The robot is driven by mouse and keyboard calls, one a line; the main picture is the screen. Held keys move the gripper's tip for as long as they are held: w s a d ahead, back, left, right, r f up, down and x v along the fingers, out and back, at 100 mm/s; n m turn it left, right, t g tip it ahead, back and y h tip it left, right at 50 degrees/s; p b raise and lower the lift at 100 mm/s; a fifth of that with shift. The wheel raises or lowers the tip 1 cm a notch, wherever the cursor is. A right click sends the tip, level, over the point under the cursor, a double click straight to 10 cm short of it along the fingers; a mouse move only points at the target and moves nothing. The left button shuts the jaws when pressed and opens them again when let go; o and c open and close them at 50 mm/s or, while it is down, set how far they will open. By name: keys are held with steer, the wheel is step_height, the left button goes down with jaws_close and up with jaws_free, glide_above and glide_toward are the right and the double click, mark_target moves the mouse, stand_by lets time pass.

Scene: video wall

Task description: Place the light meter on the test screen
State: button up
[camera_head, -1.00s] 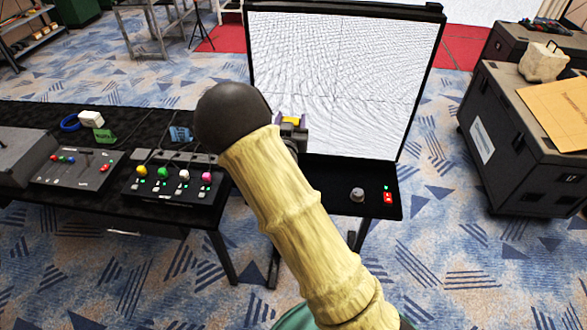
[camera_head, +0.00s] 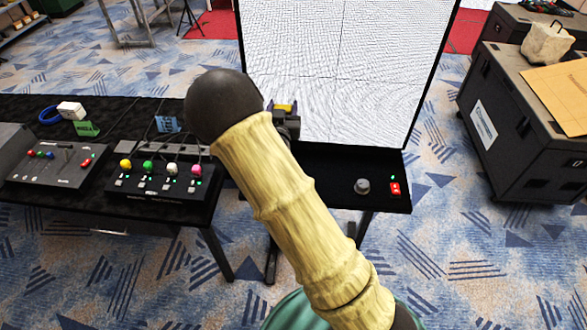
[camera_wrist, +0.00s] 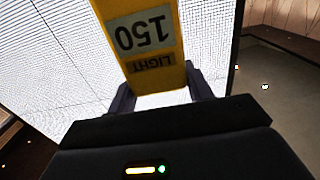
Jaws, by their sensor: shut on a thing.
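The light meter (camera_wrist: 145,38) is a yellow block marked "150" and "LIGHT". My gripper (camera_wrist: 164,98) is shut on it in the wrist view. In the head view a small yellow part of the meter (camera_head: 285,107) shows beside my arm, with dark gripper parts around it. The test screen (camera_head: 340,75) is a tall white panel in a black frame with a fine grid pattern. The meter is in front of its lower left part. I cannot tell whether it touches the screen. My arm hides much of the gripper in the head view.
Below the screen, a black ledge holds a grey knob (camera_head: 362,186) and a red button (camera_head: 395,189). At left, a black table (camera_head: 205,218) bears a box with coloured knobs (camera_head: 160,180) and a control panel (camera_head: 55,162). A dark case (camera_head: 500,140) stands at right.

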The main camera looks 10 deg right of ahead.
step_height(320, 180, down, 4)
steer(key=b, duration=0.2)
steer(key=shift+w+d+r+b, duration=0.1)
steer(key=shift+r+b, duration=0.1)
steer(key=shift+b, duration=0.15)
steer(key=shift+r, duration=0.1)
steer(key=shift+f+p, duration=0.9)
steer(key=shift+f, duration=2)
steer(key=shift+f+p, duration=0.6)
steer(key=shift+f, duration=1.5)
steer(key=shift+f, duration=0.2)
